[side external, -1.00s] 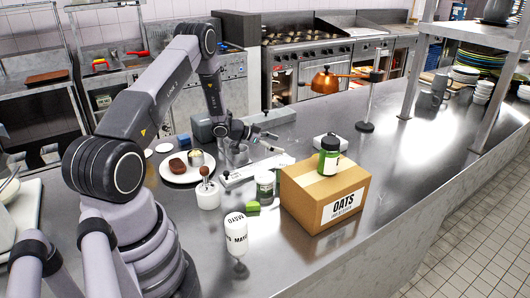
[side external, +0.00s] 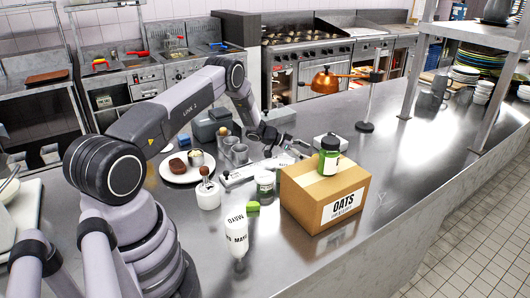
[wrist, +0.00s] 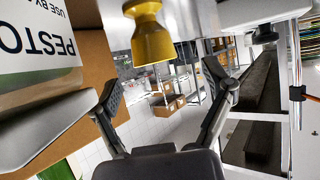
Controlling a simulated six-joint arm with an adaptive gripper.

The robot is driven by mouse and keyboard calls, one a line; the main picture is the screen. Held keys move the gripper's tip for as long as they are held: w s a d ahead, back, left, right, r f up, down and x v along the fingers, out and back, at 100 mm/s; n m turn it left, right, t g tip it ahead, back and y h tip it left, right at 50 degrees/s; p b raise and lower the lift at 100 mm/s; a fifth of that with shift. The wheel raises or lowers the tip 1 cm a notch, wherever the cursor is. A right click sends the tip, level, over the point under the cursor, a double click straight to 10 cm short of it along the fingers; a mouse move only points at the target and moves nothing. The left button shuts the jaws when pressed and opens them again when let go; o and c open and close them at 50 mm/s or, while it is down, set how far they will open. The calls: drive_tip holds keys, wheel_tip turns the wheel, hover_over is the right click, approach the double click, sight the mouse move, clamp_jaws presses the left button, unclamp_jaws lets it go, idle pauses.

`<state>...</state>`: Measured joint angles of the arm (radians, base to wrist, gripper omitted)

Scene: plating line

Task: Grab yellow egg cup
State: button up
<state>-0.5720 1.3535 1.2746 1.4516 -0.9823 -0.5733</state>
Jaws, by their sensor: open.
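The yellow egg cup (wrist: 152,40) shows at the top of the wrist view, which looks upside down. It is beyond my fingertips and roughly in line with the gap between them, not touching either finger. I cannot pick it out in the side external view; the box or my gripper may hide it. My gripper (wrist: 166,90) is open and empty in the wrist view. In the side external view my gripper (side external: 290,146) is low over the counter, behind and left of the cardboard box.
The oats box (side external: 322,198) carries a green-labelled pesto jar (side external: 329,158), large at left in the wrist view. The counter right of the box is clear.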

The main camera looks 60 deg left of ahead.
drive_tip(key=x, duration=0.4)
drive_tip(key=shift+d+f, duration=0.1)
drive_tip(key=shift+d, duration=0.25)
drive_tip(key=shift+c, duration=0.4)
drive_tip(key=c, duration=1.2)
